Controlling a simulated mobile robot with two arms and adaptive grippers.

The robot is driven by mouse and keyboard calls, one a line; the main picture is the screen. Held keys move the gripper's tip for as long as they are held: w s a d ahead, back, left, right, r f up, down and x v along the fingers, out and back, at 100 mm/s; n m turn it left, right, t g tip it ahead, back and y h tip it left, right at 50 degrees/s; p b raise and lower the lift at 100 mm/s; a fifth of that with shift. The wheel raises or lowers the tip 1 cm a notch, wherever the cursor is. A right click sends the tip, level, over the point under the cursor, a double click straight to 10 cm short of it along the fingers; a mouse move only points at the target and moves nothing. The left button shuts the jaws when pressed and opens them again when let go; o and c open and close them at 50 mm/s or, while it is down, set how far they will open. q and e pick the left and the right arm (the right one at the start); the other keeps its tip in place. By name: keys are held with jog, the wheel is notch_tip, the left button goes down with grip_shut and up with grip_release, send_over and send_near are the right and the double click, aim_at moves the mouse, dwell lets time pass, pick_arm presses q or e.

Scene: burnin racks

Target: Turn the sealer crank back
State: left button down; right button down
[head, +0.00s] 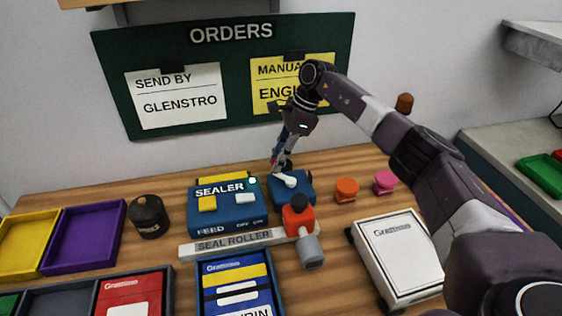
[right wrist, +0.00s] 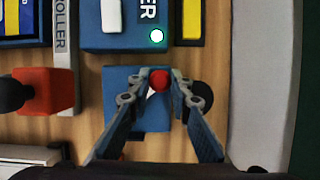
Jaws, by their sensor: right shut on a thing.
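The blue sealer (head: 228,212) stands on the wooden bench, with a small green light glowing on its top. The sealer also shows in the right wrist view (right wrist: 110,38). Beside it is a blue crank block (head: 296,193) with a white crank arm (head: 287,180). My right gripper (head: 278,164) reaches down at the back of this block. In the right wrist view its fingers (right wrist: 158,82) are shut on the red crank knob (right wrist: 160,80). The fingers hide part of the crank arm and the block. My left gripper is not in view.
Orange (head: 346,190) and pink (head: 385,182) pots stand right. A black canister (head: 149,216) and trays are left. A white box (head: 396,256) lies front right.

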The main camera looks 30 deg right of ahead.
jog(key=shift+s+a+r+n+g+b, duration=0.15)
jog(key=shift+a+n+g+b, duration=0.15)
jog(key=shift+n, duration=0.5)
jog(key=shift+s+a+f+n+g+b, duration=0.1)
jog(key=shift+a+n+g+b, duration=0.2)
jog(key=shift+n, duration=0.5)
jog(key=c, duration=1.7)
grip_release()
jog(key=shift+s, duration=0.15)
jog(key=shift+c, duration=0.2)
jog(key=v, duration=1.2)
